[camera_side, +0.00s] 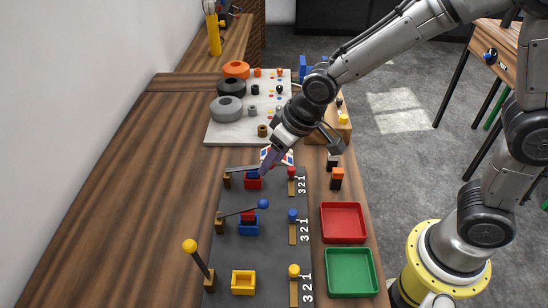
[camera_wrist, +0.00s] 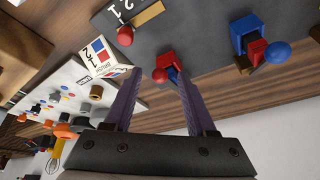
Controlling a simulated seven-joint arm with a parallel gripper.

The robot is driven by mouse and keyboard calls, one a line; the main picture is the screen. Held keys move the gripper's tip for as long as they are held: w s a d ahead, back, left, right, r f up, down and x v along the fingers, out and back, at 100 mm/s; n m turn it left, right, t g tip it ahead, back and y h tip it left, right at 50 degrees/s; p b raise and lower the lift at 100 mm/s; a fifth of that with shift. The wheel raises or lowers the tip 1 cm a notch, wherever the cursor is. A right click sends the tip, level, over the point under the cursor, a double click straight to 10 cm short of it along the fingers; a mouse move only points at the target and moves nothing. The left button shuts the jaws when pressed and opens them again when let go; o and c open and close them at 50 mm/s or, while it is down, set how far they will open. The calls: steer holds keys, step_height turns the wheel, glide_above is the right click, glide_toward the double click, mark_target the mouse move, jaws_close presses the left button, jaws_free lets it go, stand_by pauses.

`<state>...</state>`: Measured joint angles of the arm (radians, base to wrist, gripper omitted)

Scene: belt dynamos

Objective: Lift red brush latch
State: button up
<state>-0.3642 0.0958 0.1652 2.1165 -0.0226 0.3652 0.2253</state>
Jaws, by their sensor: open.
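The red brush latch is a thin lever running from a brass post (camera_side: 227,180) over a red holder (camera_side: 253,184) with a blue block inside. Its red ball knob (camera_wrist: 159,75) shows in the wrist view, between my open fingers; my gripper hides it in the side view. My gripper (camera_wrist: 158,78) is open and points down at the latch, with its tips (camera_side: 267,163) just above the red holder. In the wrist view the red holder (camera_wrist: 166,60) lies just beyond the knob. I cannot tell whether the fingers touch the knob.
The blue latch knob (camera_side: 263,204) lies low over its holder; the yellow latch (camera_side: 190,246) stands upright. A red-knobbed slider (camera_side: 291,172) stands right of the red holder. A printed card block (camera_wrist: 103,57) is close to my left finger. Red (camera_side: 343,222) and green (camera_side: 351,272) trays are empty.

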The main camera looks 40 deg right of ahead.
steer(key=shift+c, duration=0.2)
jaws_close()
stand_by(1.1)
